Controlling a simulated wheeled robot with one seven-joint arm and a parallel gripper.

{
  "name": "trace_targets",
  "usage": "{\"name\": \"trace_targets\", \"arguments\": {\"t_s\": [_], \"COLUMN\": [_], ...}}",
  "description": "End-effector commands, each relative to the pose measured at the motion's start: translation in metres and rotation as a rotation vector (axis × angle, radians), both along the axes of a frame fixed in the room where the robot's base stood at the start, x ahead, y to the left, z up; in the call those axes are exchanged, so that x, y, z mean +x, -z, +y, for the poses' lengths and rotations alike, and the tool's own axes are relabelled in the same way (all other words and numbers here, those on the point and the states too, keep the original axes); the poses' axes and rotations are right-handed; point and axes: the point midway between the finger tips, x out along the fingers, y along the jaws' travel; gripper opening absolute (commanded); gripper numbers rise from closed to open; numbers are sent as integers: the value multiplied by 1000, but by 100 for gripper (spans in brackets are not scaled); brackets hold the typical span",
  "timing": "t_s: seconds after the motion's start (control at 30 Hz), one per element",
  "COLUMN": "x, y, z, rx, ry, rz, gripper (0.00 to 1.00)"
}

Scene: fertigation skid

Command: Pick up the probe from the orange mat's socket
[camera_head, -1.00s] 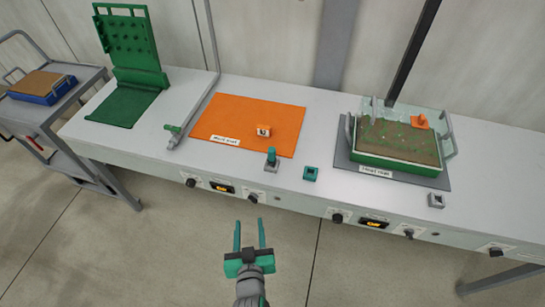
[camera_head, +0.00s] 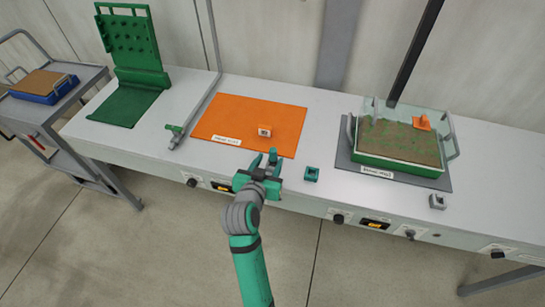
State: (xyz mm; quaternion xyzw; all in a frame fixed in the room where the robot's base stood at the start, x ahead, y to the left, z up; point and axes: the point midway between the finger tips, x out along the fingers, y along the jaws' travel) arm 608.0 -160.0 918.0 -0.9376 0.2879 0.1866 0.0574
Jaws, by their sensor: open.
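The probe (camera_head: 273,154) is a small upright teal piece at the front edge of the orange mat (camera_head: 240,115). Its socket, a small grey block, is now mostly hidden behind my gripper. My gripper (camera_head: 266,161) is open, with its fingers pointing toward the bench back at the probe. The fingertips overlap the probe in the picture; I cannot tell whether the probe is between them or touching.
A teal socket block (camera_head: 311,174) is just to the right. Farther right are a planted tray (camera_head: 397,168) and a grey block (camera_head: 437,202). A green stand (camera_head: 133,60) is at the left.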

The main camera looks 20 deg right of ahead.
Motion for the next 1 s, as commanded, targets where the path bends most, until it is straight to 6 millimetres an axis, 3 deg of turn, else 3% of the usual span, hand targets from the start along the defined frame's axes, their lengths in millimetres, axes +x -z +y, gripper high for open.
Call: {"name": "trace_targets", "arguments": {"t_s": [0.27,0.6,0.93,1.0], "x": [16,51,56,56], "y": [8,24,26,26], "z": [-12,-30,-31,-31], "rx": [0,-1,-1,-1], "ry": [1,1,-4,-4], "rz": [0,1,0,0], "gripper": [43,43,43,26]}}
